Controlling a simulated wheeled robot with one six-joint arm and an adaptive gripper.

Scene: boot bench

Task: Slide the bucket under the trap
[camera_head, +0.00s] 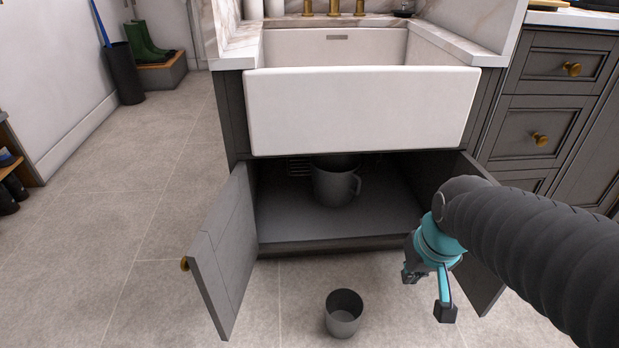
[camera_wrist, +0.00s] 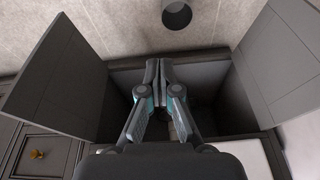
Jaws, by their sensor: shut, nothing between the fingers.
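A grey, open-topped bucket (camera_head: 343,318) stands upright on the floor in front of the open sink cabinet. It also shows at the top of the wrist view (camera_wrist: 177,16). A larger grey vessel with a side handle (camera_head: 333,187) stands inside the cabinet, its top in shadow under the sink. I cannot make out the trap; the sink front and shadow hide that area. My gripper (camera_head: 430,292) is in front of the right cabinet door, to the right of the floor bucket and apart from it. Its fingertips meet in the wrist view (camera_wrist: 159,72), shut and empty.
The left door (camera_head: 224,258) and right door (camera_head: 480,283) stand open on both sides. The cabinet floor (camera_head: 285,222) has a raised front edge. The white sink (camera_head: 360,108) overhangs the opening. The tiled floor at left is clear.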

